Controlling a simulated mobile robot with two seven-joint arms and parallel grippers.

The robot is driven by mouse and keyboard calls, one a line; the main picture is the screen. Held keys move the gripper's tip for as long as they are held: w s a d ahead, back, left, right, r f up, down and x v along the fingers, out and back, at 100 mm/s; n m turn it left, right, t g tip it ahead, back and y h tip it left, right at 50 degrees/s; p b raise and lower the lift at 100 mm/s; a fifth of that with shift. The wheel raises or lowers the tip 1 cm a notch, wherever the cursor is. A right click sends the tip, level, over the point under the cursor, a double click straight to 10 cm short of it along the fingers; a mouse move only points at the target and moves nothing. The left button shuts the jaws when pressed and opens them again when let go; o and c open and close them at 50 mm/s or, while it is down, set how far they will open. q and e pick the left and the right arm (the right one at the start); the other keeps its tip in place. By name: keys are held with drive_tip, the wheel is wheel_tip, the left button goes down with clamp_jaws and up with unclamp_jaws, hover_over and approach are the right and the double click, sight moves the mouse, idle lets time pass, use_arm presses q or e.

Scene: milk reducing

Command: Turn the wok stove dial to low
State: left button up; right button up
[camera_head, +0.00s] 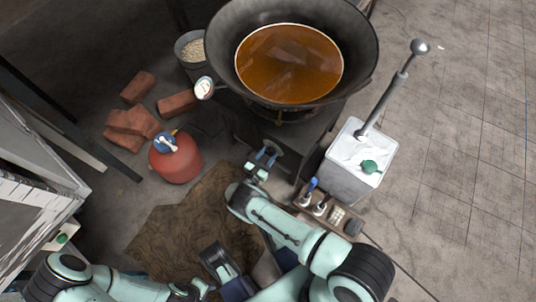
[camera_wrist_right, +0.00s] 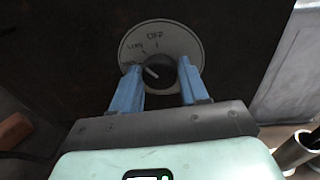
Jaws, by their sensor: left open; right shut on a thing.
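The wok stove dial (camera_wrist_right: 162,82) is a dark round knob on a pale round plate (camera_wrist_right: 190,38) on the stove's dark front. OFF is printed at the top and LOW at upper left; lower left marks are partly hidden. The knob's white pointer line points up and left, to the left of OFF. My right gripper (camera_wrist_right: 160,82) is shut on the knob, one blue finger on each side. In the head view, it is at the stove's front (camera_head: 264,156), where the dial is hidden. My left gripper (camera_head: 203,287) is low in the head view, open, away from the stove.
A wide wok (camera_head: 362,62) of brown liquid sits on the stove. A white container (camera_head: 350,182) and a wooden caddy (camera_head: 338,214) stand to the right. A red gas canister (camera_head: 178,163), bricks (camera_head: 132,122) and a bucket (camera_head: 185,51) are at left.

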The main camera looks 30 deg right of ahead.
idle(0.4)
drive_tip(key=o, duration=1.1)
drive_tip(key=shift+c, duration=0.2)
use_arm(q)
drive_tip(key=w, duration=0.1)
drive_tip(key=w+r+t+p, duration=0.1)
drive_tip(key=w, duration=0.1)
drive_tip(key=shift+d+r, duration=0.2)
use_arm(e)
drive_tip(key=v, duration=1.3)
drive_tip(key=shift+a, duration=0.2)
use_arm(q)
drive_tip(key=shift+p, duration=0.3)
use_arm(e)
drive_tip(key=shift+s, duration=0.1)
